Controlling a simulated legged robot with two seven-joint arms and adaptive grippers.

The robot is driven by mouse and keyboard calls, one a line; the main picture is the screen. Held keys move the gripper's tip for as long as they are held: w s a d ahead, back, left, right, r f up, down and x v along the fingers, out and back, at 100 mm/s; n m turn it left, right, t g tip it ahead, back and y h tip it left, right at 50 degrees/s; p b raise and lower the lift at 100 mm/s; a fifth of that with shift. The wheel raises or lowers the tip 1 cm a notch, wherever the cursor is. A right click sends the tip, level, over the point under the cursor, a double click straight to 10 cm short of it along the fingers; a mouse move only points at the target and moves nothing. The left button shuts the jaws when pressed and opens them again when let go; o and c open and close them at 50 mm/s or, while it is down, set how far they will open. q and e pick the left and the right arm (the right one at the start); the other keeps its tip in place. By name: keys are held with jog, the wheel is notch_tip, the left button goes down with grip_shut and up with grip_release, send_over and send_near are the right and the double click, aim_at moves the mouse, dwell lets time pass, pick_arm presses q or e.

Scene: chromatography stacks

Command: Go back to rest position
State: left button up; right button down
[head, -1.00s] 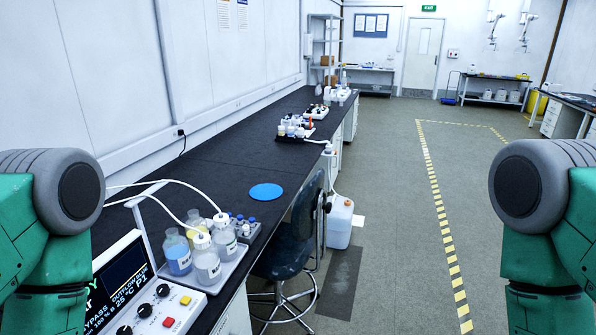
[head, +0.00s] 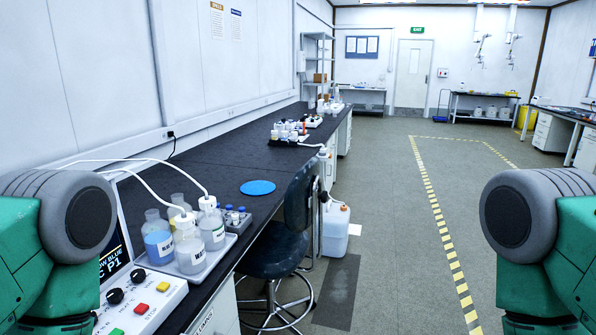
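My two green and grey arms show at the left and right edges of the head view. Only their upper links are visible. Neither gripper is in the picture, so I cannot see their fingers or whether they hold anything. The left arm covers part of the control box (head: 146,300) on the near end of the long black bench (head: 215,178).
A tray (head: 222,250) with several bottles stands on the near bench, with white tubes looping to it. A blue disc (head: 258,187) lies beyond it. A dark stool (head: 278,254) and a white canister (head: 335,230) stand beside the bench. The grey floor (head: 395,270) to the right is open.

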pick_arm(q)
jog(key=shift+w, duration=0.1)
grip_shut()
dwell(1.1)
